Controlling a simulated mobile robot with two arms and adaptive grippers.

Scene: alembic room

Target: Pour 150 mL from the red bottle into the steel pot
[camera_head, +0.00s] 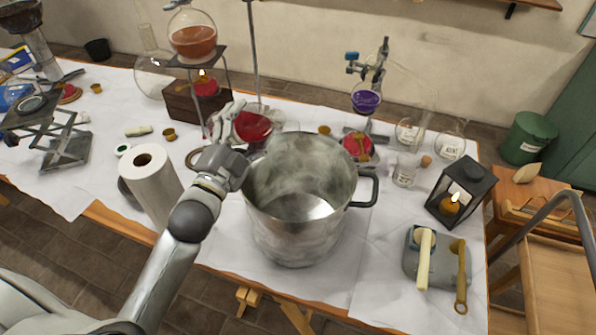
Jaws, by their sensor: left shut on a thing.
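The steel pot (292,225) stands upright near the front middle of the white-covered table, open at the top. Its inside looks empty, with a bare shiny bottom. The red bottle (254,126), clear glass with red liquid, is just behind the pot's left rim. My left gripper (233,112) is shut on it from the left, with the wrist beside the pot's left side. The bottle's lower part and mouth are partly hidden by the pot and gripper, so I cannot tell its exact tilt. My right gripper is not in view.
A paper towel roll (153,181) stands left of my forearm. A stand holds an orange-filled flask (194,38) over a burner behind. A purple flask (366,100) hangs behind right. A lantern (461,190) and a grey device (425,262) stand right of the pot.

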